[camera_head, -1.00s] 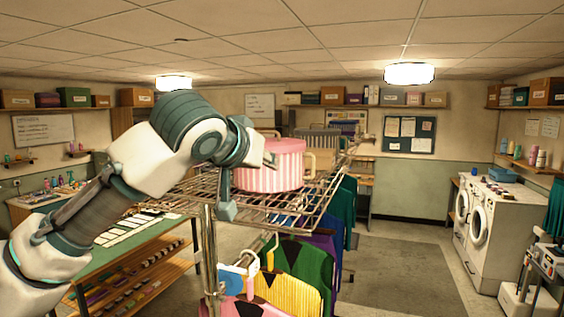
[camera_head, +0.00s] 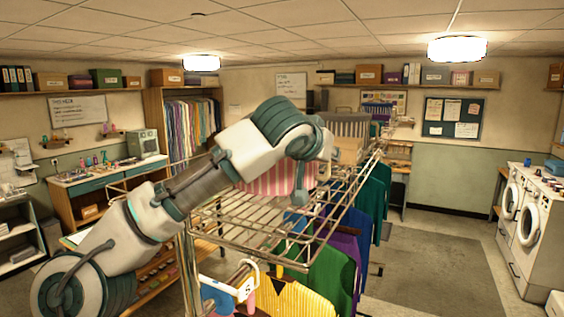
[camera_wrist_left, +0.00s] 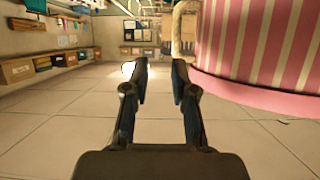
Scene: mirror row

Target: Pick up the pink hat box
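The pink hat box (camera_head: 262,183), with pink and cream stripes, sits on the wire top shelf (camera_head: 245,228) of a garment rack. My left arm crosses in front of it and hides its lid and much of its side. My left gripper (camera_head: 302,188) points down at the box's right side in the head view. In the left wrist view, which looks upside down, the gripper (camera_wrist_left: 160,75) is open and empty. There the box (camera_wrist_left: 262,45) with its pink lid rim fills the upper right, and a tan handle (camera_wrist_left: 186,25) shows just past the fingertips. My right gripper is not in view.
Colourful clothes (camera_head: 335,270) hang under the shelf. A grey slatted thing (camera_head: 348,126) stands farther back on the rack. A workbench (camera_head: 110,175) is at the left and washing machines (camera_head: 530,225) at the right. The floor mat (camera_head: 430,270) right of the rack is clear.

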